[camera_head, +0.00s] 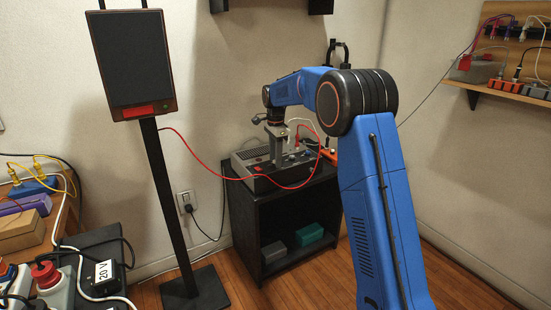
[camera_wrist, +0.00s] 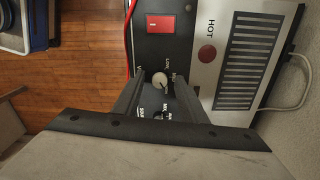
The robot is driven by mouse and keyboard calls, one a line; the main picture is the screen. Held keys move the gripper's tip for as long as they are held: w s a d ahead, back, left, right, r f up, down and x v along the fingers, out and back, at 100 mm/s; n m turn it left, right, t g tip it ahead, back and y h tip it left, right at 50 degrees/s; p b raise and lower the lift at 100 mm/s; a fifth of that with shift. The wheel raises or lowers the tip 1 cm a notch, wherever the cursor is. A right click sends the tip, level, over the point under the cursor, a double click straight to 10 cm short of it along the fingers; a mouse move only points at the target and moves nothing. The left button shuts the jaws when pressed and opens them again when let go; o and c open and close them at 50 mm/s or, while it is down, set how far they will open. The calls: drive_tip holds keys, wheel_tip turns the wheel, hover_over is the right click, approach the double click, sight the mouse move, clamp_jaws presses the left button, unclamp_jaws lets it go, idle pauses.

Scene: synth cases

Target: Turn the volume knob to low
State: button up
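A grey-and-black amplifier-like device (camera_head: 262,180) sits on top of the black cabinet in the head view. The wrist view shows its dark control panel (camera_wrist: 176,50) from above. A pale round knob (camera_wrist: 160,82) with small labels around it, one seeming to read LOW, lies between my fingers. A second knob (camera_wrist: 158,116) is partly hidden lower down. The small print does not show clearly which one is the volume knob. My gripper (camera_wrist: 158,77) is open, with a gap on both sides of the pale knob. In the head view my gripper (camera_head: 276,157) points down over the device.
A red switch (camera_wrist: 161,23) and a vented grille marked HOT (camera_wrist: 248,60) are on the device. A red cable (camera_head: 215,172) runs to it from the speaker stand (camera_head: 163,200). The black cabinet (camera_head: 242,232) holds boxes below. A cluttered bench is at left.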

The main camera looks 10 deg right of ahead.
clamp_jaws()
drive_tip(key=shift+n, duration=0.3)
drive_tip(key=n, duration=0.9)
drive_tip(key=shift+n, duration=0.4)
drive_tip(key=n, duration=0.3)
drive_tip(key=shift+n, duration=0.3)
drive_tip(key=n, duration=0.3)
drive_tip(key=shift+n, duration=0.4)
drive_tip(key=n, duration=0.6)
